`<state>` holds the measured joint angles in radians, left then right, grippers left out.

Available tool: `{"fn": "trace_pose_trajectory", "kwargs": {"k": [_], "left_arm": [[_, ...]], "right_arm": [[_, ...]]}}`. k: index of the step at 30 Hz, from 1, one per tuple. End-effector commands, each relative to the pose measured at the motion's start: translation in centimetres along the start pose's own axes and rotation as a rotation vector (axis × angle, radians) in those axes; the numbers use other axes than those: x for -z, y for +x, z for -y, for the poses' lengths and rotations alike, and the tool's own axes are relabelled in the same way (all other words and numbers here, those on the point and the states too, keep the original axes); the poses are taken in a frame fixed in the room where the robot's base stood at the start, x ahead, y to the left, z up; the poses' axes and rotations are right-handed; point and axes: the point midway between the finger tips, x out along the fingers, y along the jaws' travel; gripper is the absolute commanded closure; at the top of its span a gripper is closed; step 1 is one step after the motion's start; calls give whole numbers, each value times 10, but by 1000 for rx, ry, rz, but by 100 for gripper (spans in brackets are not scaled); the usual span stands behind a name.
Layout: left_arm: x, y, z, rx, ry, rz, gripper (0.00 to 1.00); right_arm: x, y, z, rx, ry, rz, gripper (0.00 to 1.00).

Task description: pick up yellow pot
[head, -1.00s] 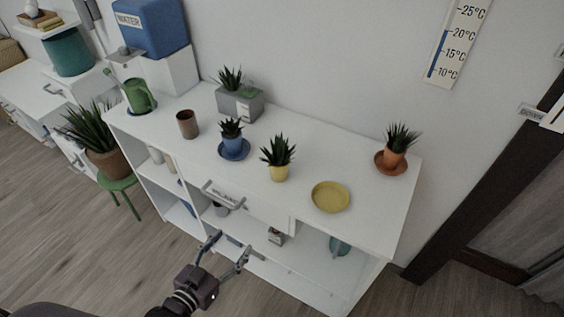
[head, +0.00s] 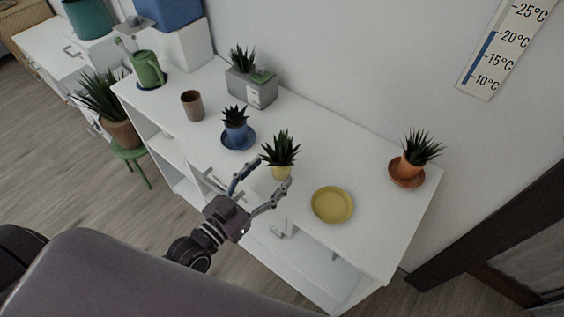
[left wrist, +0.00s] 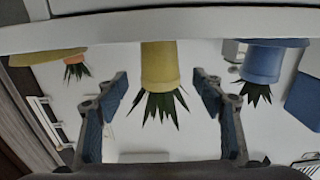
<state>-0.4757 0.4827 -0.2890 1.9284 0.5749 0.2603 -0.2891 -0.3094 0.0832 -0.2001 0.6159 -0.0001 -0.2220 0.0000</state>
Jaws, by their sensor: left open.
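The yellow pot (head: 281,173) with a spiky green plant stands upright on the white shelf desk, near its front edge. It also shows in the left wrist view (left wrist: 160,66), upside down, in the middle between the two fingers. My left gripper (head: 272,172) is open, with its fingertips spread toward either side of the pot. In the left wrist view the fingers (left wrist: 163,92) stand apart from the pot with gaps on both sides. The gripper holds nothing. My right gripper is not in view.
A yellow saucer (head: 332,205) lies right of the pot. A blue pot (head: 236,132) on a blue saucer stands to its left. An orange pot (head: 408,168) is at the right end. A brown cup (head: 192,106) and a grey planter (head: 250,90) stand farther left.

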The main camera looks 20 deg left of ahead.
Motion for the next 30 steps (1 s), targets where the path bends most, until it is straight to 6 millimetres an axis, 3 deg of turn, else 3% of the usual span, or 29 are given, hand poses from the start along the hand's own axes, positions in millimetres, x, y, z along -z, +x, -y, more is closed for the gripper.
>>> {"fn": "trace_pose_trajectory", "kwargs": {"k": [5,12,21,30], "left_arm": [[1,21,0,0,-1,-1,38],[-1,47,0,-1,-1,1,38],[-2,50,0,-1,-1,1,38],[-2,50,0,-1,0,1,70]], "right_arm": [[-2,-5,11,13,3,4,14],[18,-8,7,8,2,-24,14],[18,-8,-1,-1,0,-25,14],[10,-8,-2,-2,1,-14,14]]}}
